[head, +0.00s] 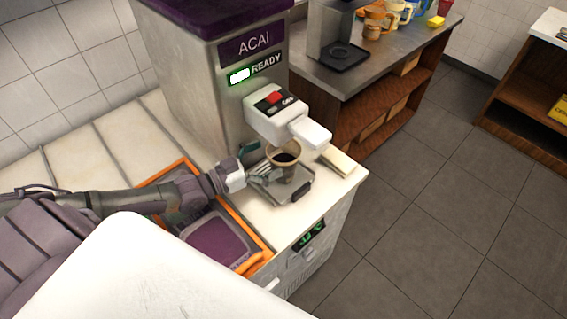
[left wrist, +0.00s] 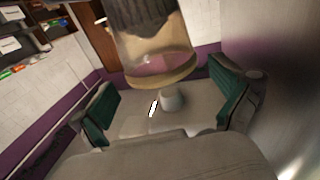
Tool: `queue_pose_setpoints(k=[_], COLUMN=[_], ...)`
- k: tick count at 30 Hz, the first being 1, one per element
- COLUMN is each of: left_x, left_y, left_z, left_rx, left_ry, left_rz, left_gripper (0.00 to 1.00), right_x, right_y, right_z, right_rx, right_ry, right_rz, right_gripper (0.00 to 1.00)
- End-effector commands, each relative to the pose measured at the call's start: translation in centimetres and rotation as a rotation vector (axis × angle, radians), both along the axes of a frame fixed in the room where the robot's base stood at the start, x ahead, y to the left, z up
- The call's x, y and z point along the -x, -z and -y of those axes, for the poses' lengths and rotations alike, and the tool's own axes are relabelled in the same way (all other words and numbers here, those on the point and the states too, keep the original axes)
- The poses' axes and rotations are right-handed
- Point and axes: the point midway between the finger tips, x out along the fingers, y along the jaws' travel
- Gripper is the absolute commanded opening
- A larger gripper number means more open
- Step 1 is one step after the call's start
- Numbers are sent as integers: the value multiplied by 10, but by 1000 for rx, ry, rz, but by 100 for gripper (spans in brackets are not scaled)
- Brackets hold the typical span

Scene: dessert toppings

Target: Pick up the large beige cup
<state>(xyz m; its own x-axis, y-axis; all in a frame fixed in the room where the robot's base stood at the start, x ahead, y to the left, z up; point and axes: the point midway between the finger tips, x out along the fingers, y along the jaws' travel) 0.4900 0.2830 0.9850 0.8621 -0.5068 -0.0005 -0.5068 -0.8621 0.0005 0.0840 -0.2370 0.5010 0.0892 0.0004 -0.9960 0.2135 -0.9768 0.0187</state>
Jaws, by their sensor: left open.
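The large beige cup (head: 284,172) stands upright on the small tray (head: 293,193) below the acai machine's spout, with something dark inside it. In the left wrist view the cup (left wrist: 158,62) looks see-through and sits ahead, between the two green-padded fingers. My left gripper (head: 262,168) comes in from the left, close beside the cup. In the left wrist view the gripper (left wrist: 165,104) is open, with its fingers apart. I cannot tell whether a finger touches the cup. My right gripper is not in view.
The acai machine (head: 214,85), reading READY, rises behind the cup, and its spout (head: 303,130) overhangs close by. An orange-rimmed bin (head: 255,245) with purple contents lies under my left arm. A side counter (head: 380,55) carries a coffee machine (head: 331,30) and mugs. The tiled floor at right is clear.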

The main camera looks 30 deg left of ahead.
Motion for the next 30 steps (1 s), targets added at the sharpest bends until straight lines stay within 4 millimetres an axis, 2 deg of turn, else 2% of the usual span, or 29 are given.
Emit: queue_pose_setpoints(k=[9, 19, 30], left_x=[-38, -42, -42], left_y=[-2, 0, 0], left_z=[22, 25, 25], left_rx=[2, 0, 0], left_ry=[-1, 0, 0], left_rz=[3, 0, 0], left_gripper=[100, 98, 37], right_x=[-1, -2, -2], right_y=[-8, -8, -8], right_z=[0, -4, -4], right_rx=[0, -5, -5], right_ry=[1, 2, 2], right_rz=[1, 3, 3], right_gripper=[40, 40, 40])
